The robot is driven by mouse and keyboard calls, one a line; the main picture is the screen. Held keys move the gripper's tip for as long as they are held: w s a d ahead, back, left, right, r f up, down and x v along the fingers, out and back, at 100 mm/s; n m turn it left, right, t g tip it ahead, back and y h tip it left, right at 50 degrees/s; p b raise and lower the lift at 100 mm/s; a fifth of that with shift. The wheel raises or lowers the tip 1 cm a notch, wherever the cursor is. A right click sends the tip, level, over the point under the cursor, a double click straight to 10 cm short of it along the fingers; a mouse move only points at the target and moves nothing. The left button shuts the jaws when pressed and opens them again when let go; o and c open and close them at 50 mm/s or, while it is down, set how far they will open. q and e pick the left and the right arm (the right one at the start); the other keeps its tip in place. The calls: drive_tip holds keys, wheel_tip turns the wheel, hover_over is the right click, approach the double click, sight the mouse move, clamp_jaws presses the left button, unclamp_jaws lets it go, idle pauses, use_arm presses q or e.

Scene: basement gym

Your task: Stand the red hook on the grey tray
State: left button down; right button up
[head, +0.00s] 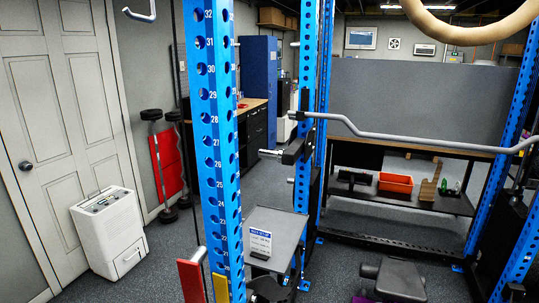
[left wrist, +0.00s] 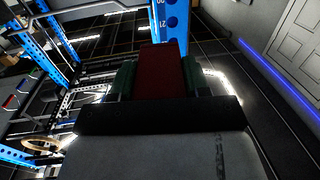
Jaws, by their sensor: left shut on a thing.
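In the left wrist view my left gripper (left wrist: 160,82) is shut on a dark red block-like piece, the red hook (left wrist: 163,72), between its two greenish pads. A blue post stands close beyond it. In the head view a red upright piece (head: 190,281) shows at the bottom edge, just left of the near blue post; I cannot tell whether it is the held hook. A grey flat top (head: 287,226), which looks like the grey tray, lies right of that post, with a small blue-and-white sign (head: 260,240) on it. My right gripper is not in view.
The near blue rack post (head: 214,130) and a second post (head: 311,110) flank the grey top. A bent bar (head: 400,136) crosses at right. A dark bench (head: 400,279) stands low at right. A white appliance (head: 109,230) stands by the door; floor between is clear.

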use_arm(q)
drive_tip(key=s+a+f+n+y+b, duration=0.1)
drive_tip(key=s+y, duration=0.3)
drive_tip(key=s, duration=0.4)
drive_tip(key=shift+a+f+n+b, duration=0.35)
drive_tip(key=shift+a+n+b, duration=0.3)
drive_tip(key=shift+a+n, duration=0.15)
